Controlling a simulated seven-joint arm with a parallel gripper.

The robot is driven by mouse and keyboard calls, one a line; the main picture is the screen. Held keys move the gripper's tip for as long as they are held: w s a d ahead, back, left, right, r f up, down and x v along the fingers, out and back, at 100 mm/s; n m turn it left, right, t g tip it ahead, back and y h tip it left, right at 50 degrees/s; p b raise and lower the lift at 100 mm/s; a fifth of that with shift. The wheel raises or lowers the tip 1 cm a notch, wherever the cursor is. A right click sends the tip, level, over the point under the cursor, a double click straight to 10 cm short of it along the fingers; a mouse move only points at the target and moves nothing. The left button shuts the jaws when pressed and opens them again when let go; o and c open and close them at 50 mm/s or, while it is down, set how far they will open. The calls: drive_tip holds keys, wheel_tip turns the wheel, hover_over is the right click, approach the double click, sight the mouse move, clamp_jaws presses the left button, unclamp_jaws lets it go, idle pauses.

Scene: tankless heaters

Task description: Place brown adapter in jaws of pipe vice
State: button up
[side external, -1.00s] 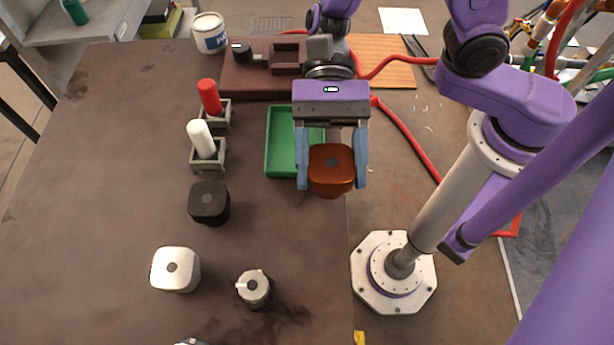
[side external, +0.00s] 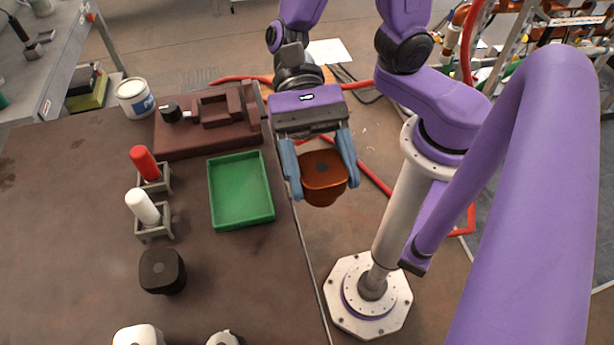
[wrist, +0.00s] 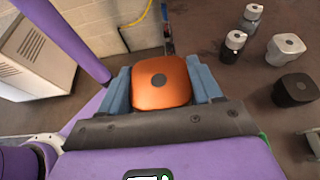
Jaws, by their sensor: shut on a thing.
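The brown adapter (side external: 323,176) is a rounded, coppery block with a dark round spot on top. My gripper (side external: 322,182) is shut on it, with one blue finger on each side. The wrist view also shows the adapter (wrist: 160,82) between the fingers (wrist: 162,88). In the side view it hangs just past the right edge of the table, right of the green tray and apart from the vice. The pipe vice (side external: 190,140) is a dark reddish-brown body with a black knob, at the back of the table. Its jaw gap is hard to make out from here.
An empty green tray (side external: 268,205) lies between the vice and the table front. Red (side external: 145,162) and white (side external: 142,206) cylinders stand in grey holders at left. A black block (side external: 162,271) and a white block (side external: 138,336) are nearer. A paint can (side external: 135,98) stands behind.

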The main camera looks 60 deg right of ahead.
drive_tip(key=shift+s+d+r, duration=0.1)
drive_tip(key=shift+d+r, duration=0.05)
drive_tip(key=shift+d, duration=0.1)
drive_tip(key=w+m+t+y, duration=0.2)
drive_tip(key=w+m, duration=0.1)
drive_tip(key=w, duration=0.7)
drive_tip(key=m+t+y, duration=0.2)
drive_tip(key=m+t, duration=0.4)
drive_tip(key=t, duration=0.2)
hover_over(215, 113)
wheel_tip(215, 113, down, 2)
drive_tip(key=shift+f, duration=3.25)
drive_tip(key=shift+f, duration=0.6)
drive_tip(key=o, duration=1.5)
